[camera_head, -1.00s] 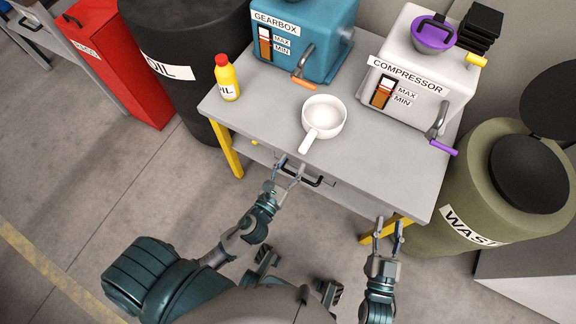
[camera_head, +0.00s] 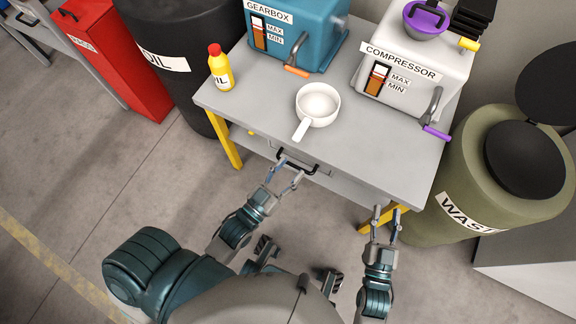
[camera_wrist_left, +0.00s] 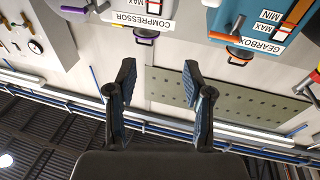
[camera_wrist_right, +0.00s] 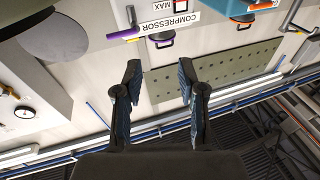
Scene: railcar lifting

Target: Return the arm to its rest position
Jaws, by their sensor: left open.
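My left gripper (camera_head: 287,172) is open and empty, in front of the table near the drawer handle (camera_head: 297,163); I cannot tell whether it touches the handle. Its parted fingers also show in the left wrist view (camera_wrist_left: 158,85). My right gripper (camera_head: 385,215) is open and empty by the table's front right corner, and its parted fingers show in the right wrist view (camera_wrist_right: 160,85). Both forearms reach forward from my body, with the fingers pointing away from me.
The grey table (camera_head: 353,150) holds a white pan (camera_head: 318,104), a yellow oil bottle (camera_head: 221,70), a blue gearbox (camera_head: 315,38) and a white compressor (camera_head: 440,70). A waste barrel (camera_head: 450,185) stands right, a black oil barrel (camera_head: 180,40) left. The floor at left is clear.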

